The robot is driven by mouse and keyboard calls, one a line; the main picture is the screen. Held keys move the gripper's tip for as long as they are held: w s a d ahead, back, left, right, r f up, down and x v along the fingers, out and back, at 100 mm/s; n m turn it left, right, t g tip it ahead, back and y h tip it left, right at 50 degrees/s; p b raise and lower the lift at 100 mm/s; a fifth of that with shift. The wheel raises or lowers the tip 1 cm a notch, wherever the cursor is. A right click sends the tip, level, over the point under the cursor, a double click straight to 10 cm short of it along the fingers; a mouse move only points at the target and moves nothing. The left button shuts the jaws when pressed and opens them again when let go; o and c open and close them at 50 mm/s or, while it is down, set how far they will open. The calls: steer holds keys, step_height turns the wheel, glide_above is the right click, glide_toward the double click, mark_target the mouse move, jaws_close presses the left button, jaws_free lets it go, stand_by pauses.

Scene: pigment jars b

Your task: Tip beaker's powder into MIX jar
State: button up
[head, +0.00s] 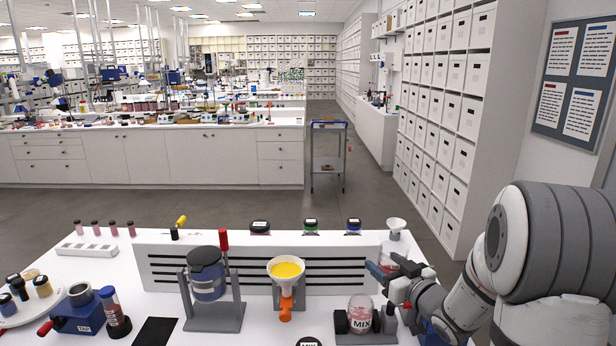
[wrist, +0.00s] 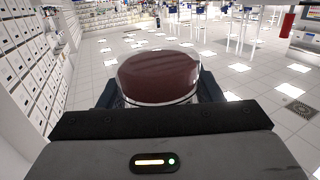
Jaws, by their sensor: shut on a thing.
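The MIX jar (head: 361,307) is clear glass with a white MIX label and reddish contents, upright in a dark holder (head: 364,340) at the table's front. My gripper (head: 380,267) is above and slightly right of it. In the wrist view, my gripper (wrist: 160,95) is shut on the beaker (wrist: 157,77), a clear round vessel whose dark red powder fills the view between the dark fingers. In the head view, fingers and arm largely hide the beaker; a reddish patch shows behind them. I cannot tell its tilt.
A white funnel (head: 395,224) stands behind my gripper. A slotted white panel (head: 160,262) runs behind. A black-topped MIX lid (head: 309,342) lies at the front edge.

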steer(key=a+f+h+b, duration=0.1)
steer(key=f, duration=0.5)
steer(key=s+a+f+m+h, duration=0.1)
steer(key=a+f, duration=0.1)
steer(key=f, duration=0.5)
steer(key=shift+a+f+t+b, duration=0.15)
steer(key=shift+a+t+b, duration=0.15)
steer(key=shift+t+b, duration=0.1)
steer(key=shift+s+f, duration=0.1)
steer(key=shift+s, duration=0.05)
